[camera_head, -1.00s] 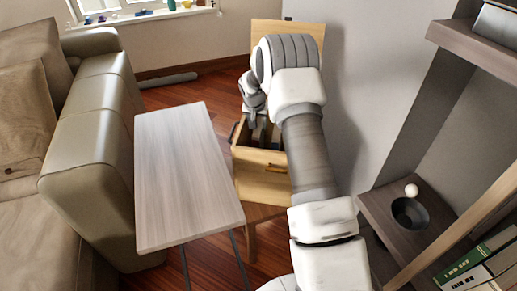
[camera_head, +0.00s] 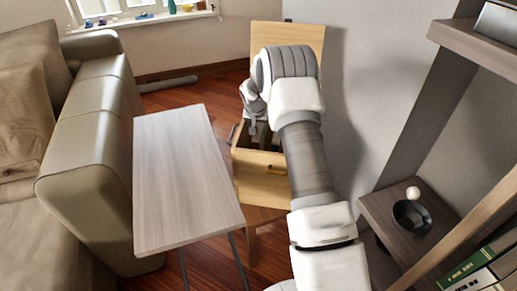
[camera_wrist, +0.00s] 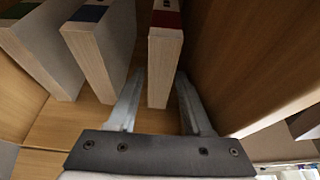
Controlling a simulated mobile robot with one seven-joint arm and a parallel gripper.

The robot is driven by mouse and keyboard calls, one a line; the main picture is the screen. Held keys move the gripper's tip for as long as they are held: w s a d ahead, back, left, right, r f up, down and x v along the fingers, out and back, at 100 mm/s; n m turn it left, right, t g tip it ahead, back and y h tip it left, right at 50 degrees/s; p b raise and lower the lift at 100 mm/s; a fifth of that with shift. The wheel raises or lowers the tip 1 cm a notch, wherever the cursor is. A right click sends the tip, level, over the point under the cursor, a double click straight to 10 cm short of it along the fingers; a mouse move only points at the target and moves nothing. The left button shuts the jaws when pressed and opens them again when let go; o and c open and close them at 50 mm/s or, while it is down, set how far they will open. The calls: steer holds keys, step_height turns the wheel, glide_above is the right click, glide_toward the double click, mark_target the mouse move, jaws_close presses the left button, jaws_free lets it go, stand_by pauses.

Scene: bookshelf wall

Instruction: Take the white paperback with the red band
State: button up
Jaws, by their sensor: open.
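The white paperback with the red band (camera_wrist: 165,65) stands upright inside a wooden drawer or box, close to its right wall in the wrist view. My gripper (camera_wrist: 160,78) is open, with one finger on each side of this book. The fingers look apart from its covers, though I cannot tell whether either touches. In the head view my gripper (camera_head: 251,126) reaches down into the open wooden box (camera_head: 262,180), and the book cannot be made out there.
A book with a blue band (camera_wrist: 100,50) and one with a green band (camera_wrist: 45,50) stand left of the red-banded book, with a gap between. A pale table (camera_head: 185,175) and sofa (camera_head: 90,165) are left of the box. A dark bowl (camera_head: 411,216) sits on the right shelf.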

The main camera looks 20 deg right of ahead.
jaws_close()
stand_by(1.4)
